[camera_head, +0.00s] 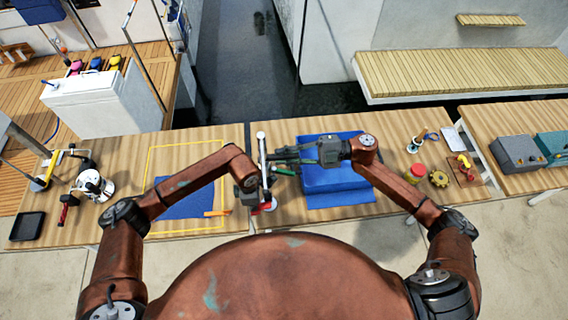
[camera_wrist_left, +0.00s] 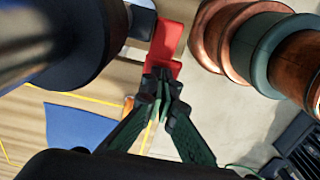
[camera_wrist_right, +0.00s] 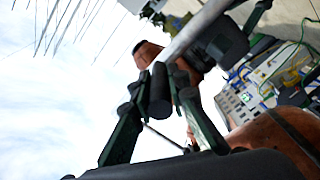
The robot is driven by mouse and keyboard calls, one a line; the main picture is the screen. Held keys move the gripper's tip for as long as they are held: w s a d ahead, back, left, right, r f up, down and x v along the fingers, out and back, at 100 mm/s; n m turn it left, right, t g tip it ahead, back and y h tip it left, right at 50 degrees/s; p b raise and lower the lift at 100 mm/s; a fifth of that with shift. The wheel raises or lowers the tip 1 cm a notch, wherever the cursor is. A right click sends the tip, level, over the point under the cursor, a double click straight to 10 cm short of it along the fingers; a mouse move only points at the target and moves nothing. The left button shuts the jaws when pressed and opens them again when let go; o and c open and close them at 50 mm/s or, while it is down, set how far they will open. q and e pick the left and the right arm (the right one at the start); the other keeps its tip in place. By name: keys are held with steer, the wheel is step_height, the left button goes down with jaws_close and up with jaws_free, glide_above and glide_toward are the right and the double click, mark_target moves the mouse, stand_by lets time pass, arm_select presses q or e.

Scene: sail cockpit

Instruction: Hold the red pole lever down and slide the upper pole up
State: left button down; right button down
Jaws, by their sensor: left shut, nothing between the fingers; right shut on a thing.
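The upright pole (camera_head: 262,148) stands near the middle of the bench, pale-topped. It shows as a silver tube (camera_wrist_right: 190,40) in the right wrist view. The red lever (camera_head: 269,205) is low by the pole; in the left wrist view the red lever (camera_wrist_left: 167,42) is just beyond my left fingertips. My left gripper (camera_wrist_left: 160,76) is shut and empty, its tips at the lever's edge; I cannot tell whether they press on it. My right gripper (camera_wrist_right: 160,88) is shut on a dark cylindrical part of the pole (camera_wrist_right: 160,95). In the head view my arms partly hide the pole's lower part.
A yellow-outlined area with a blue mat (camera_head: 185,200) is left.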

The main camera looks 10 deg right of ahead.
step_height(320, 180, up, 10)
steer(key=shift+f, duration=0.1)
steer(key=shift+w, duration=0.1)
steer(key=c, duration=2.2)
jaws_free()
steer(key=o, duration=0.3)
steer(key=shift+o, duration=0.3)
steer(key=shift+f, duration=0.1)
steer(key=shift+d, duration=0.2)
steer(key=d, duration=1.1)
steer(key=shift+d, duration=0.35)
